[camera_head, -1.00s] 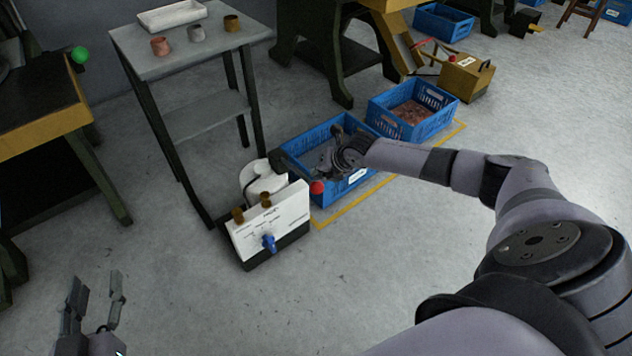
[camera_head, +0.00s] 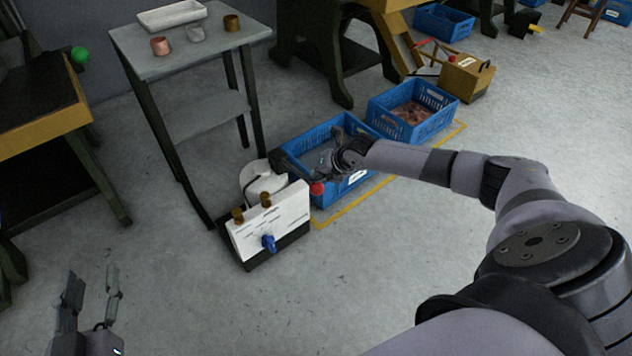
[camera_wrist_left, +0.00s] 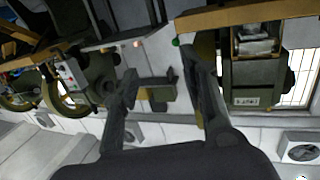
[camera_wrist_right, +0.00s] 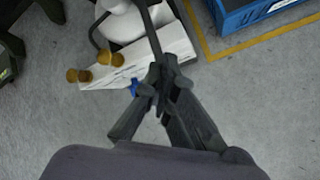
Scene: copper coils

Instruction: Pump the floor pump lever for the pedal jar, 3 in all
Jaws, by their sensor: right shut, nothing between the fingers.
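A white-fronted unit (camera_head: 268,222), likely the floor pump, stands on the floor in the head view, with two brass knobs, a blue tap (camera_head: 268,242) and a white rounded vessel (camera_head: 262,183) behind it. A red ball (camera_head: 317,188), likely the lever's end, shows at its right. My right gripper (camera_head: 326,166) is shut just above the ball, partly over the blue crate. In the right wrist view its fingertips (camera_wrist_right: 160,80) meet beside a dark bar (camera_wrist_right: 148,32); I cannot tell whether they touch it. My left gripper (camera_head: 94,280) is open and empty, far to the left.
Two blue crates (camera_head: 296,154) (camera_head: 375,112) stand behind the unit inside a yellow floor line. A grey table (camera_head: 190,62) with a white tray and small cups is behind left. A workbench (camera_head: 50,128) is at the left. The front floor is clear.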

